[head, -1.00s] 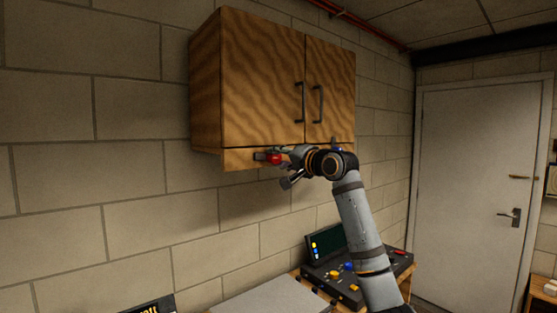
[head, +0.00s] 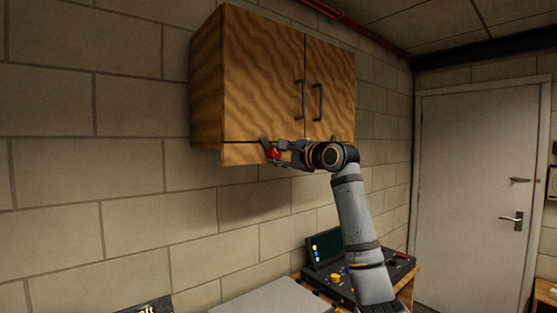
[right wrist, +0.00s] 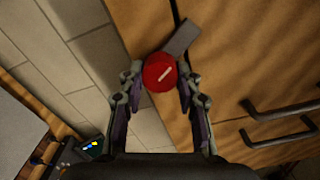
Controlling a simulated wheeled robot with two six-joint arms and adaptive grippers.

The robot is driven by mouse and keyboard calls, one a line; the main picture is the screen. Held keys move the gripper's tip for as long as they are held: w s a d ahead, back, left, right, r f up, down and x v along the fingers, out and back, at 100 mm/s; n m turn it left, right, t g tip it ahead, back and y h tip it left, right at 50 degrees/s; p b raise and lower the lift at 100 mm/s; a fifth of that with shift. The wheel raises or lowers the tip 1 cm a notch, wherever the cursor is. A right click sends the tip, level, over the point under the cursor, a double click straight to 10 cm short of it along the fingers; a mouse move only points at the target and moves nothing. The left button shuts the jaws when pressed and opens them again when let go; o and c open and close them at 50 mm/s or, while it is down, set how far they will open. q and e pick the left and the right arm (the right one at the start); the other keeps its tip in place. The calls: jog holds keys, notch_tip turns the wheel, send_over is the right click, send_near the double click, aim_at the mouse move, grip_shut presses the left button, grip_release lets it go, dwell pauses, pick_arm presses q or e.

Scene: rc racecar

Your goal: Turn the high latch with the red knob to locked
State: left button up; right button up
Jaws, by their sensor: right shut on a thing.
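The red knob (head: 274,154) is on the strip under the left door of the wooden wall cabinet. In the right wrist view the red knob (right wrist: 160,72) is round with a pale line on its face, and a grey latch bar (right wrist: 183,38) reaches from it up and to the right over the wood. My right gripper (head: 272,152) is shut on the red knob, with one finger on each side of it in the wrist view (right wrist: 160,80). My left gripper does not show.
The wooden cabinet (head: 262,75) has two shut doors with dark handles (head: 301,100). Below stand a dark control box (head: 375,275) with a screen and a grey flat surface (head: 270,300). A white door (head: 470,170) is at the right. The wall left of the cabinet is clear.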

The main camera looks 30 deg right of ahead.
jog(key=m+b, duration=0.1)
jog(key=m, duration=0.2)
jog(key=shift+f+m+b, duration=0.2)
jog(key=shift+m+b, duration=0.1)
jog(key=shift+b, duration=0.05)
jog(key=shift+m+b, duration=0.7)
jog(key=shift+m, duration=0.8)
jog(key=o, duration=1.2)
jog(key=shift+r, duration=0.1)
jog(key=shift+c, duration=0.2)
jog(key=s, duration=1.2)
jog(key=shift+d, duration=0.45)
